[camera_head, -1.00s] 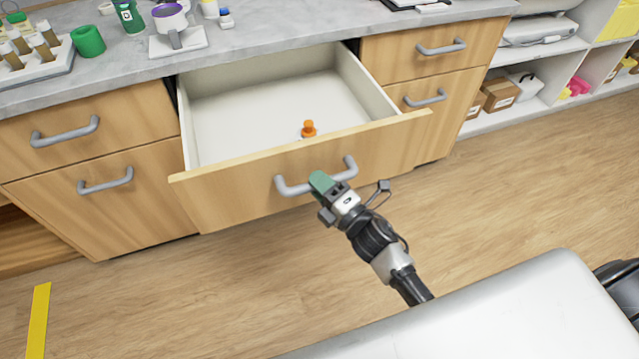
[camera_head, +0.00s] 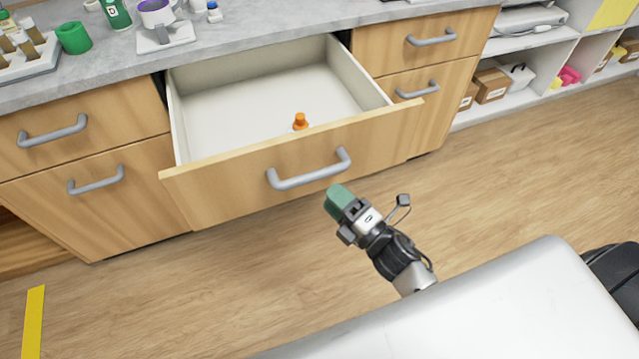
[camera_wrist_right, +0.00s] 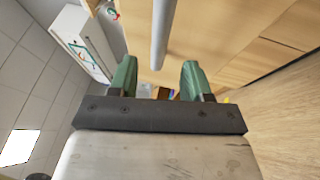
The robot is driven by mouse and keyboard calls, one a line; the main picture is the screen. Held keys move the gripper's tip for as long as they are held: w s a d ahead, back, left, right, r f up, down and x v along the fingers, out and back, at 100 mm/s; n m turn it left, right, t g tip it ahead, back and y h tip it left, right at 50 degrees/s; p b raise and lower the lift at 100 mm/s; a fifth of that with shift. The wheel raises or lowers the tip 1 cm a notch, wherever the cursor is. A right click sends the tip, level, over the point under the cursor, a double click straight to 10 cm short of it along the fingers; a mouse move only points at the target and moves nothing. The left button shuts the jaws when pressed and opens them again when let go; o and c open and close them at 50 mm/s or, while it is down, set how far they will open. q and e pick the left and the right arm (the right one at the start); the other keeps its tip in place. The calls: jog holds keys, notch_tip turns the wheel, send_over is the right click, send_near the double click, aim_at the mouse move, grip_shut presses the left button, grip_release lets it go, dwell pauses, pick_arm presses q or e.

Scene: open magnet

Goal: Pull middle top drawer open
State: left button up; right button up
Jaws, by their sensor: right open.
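The middle top drawer (camera_head: 225,190) stands pulled well out of the counter, its white inside showing. A small orange-topped object (camera_head: 300,121) sits in it, partly hidden behind the drawer front. The grey bar handle (camera_head: 310,178) on the drawer front is free, with nothing around it. My right gripper (camera_head: 338,198) is just below and to the right of the handle in the head view, apart from it. In the right wrist view its two green fingers (camera_wrist_right: 158,80) are spread with nothing between them, and the grey handle bar (camera_wrist_right: 162,35) lies beyond them. My left gripper is not in view.
Closed drawers with grey handles flank the open one, on the left (camera_head: 80,115) and right (camera_head: 425,50). The grey countertop (camera_head: 265,32) holds a green cup and lab items. Open shelves (camera_head: 520,75) stand at the right. The wooden floor is clear.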

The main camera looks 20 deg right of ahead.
jog(key=v, duration=0.3)
jog(key=shift+s+d, duration=0.15)
jog(key=shift+s, duration=0.2)
jog(key=s+d+f+m+g+h+p, duration=0.15)
jog(key=f+m, duration=0.25)
jog(key=f, duration=0.4)
jog(key=s+d+f+m+g+h+p, duration=0.1)
jog(key=s+f+m+g+h, duration=0.25)
jog(key=f, duration=0.35)
jog(key=s+d+f+m+g+h+p, duration=0.1)
jog(key=s+f+m+g+h+p, duration=0.1)
jog(key=f+m, duration=0.45)
jog(key=s+f+m+g+p, duration=0.1)
jog(key=s+f+m+g, duration=0.2)
jog(key=s, duration=0.9)
jog(key=s+f+m+g+h+p, duration=0.1)
jog(key=s+f+m+g+p, duration=0.1)
jog(key=s+f+m+g, duration=0.2)
jog(key=s+d+f+g, duration=0.1)
jog(key=s+f+g, duration=0.2)
jog(key=s+f, duration=0.5)
jog(key=shift+s+f, duration=0.25)
jog(key=shift+s, duration=0.1)
